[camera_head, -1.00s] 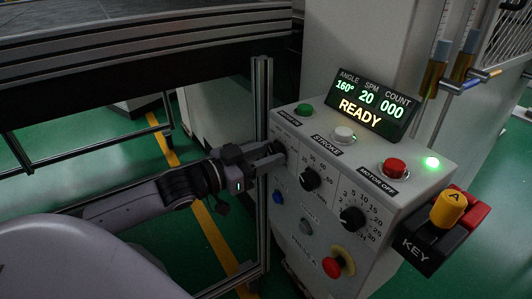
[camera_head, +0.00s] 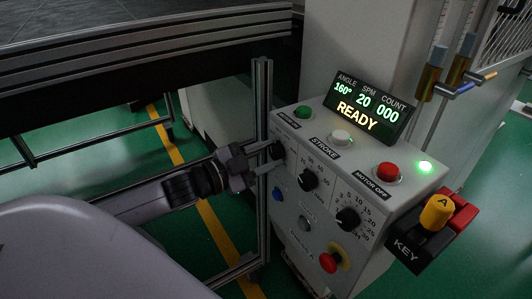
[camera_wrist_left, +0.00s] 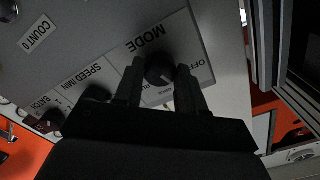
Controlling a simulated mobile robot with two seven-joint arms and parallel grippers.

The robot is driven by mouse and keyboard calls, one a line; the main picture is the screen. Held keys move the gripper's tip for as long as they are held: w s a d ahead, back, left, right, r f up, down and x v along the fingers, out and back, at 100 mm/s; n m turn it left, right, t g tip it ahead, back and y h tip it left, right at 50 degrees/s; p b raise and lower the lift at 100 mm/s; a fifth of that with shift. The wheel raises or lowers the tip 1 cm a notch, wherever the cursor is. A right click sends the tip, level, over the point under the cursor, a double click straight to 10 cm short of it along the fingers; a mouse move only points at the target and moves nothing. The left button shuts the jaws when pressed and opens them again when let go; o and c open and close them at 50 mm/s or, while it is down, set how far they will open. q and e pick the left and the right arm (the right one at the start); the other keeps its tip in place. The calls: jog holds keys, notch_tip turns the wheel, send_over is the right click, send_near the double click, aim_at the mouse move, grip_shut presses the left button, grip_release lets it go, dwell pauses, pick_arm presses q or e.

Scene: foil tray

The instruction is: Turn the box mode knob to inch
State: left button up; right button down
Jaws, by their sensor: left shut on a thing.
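The box (camera_head: 325,208) is a pale control box with a display reading READY. Its mode knob (camera_wrist_left: 160,68) is black and round, under the label MODE in the left wrist view, which appears upside down. The word OFF shows near it; the other position words are mostly hidden, and I cannot read inch. In the head view the mode knob (camera_head: 278,151) is at the box's left edge, partly covered. My left gripper (camera_head: 266,162) reaches it from the left. In the left wrist view its fingers (camera_wrist_left: 160,82) are on either side of the knob, shut on it.
Two more black knobs, a middle one (camera_head: 307,179) and a right one (camera_head: 347,218), sit beside it. A red stop button (camera_head: 329,262) is below. A metal post (camera_head: 263,150) stands close by my left gripper. A yellow key switch (camera_head: 437,212) is at right.

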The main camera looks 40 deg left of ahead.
dwell(0.4)
pick_arm(q)
jog(key=o, duration=1.1)
jog(key=shift+c, duration=0.2)
jog(key=v, duration=0.7)
jog(key=shift+s, duration=0.15)
jog(key=shift+f, duration=0.1)
jog(key=s+d+f+n+g+y+p, duration=0.1)
jog(key=s+f+n+y, duration=0.15)
jog(key=f, duration=0.35)
jog(key=s+d+f+n+g+y+p, duration=0.1)
jog(key=s+d+f+n+y, duration=0.1)
jog(key=f+n, duration=0.35)
jog(key=s+d+f+n+g+p, duration=0.1)
jog(key=s+d+f+n+g, duration=0.1)
jog(key=s+d+f+g, duration=0.2)
jog(key=s+d+f, duration=0.3)
jog(key=d+f, duration=0.2)
jog(key=f, duration=0.1)
jog(key=shift+d, duration=0.35)
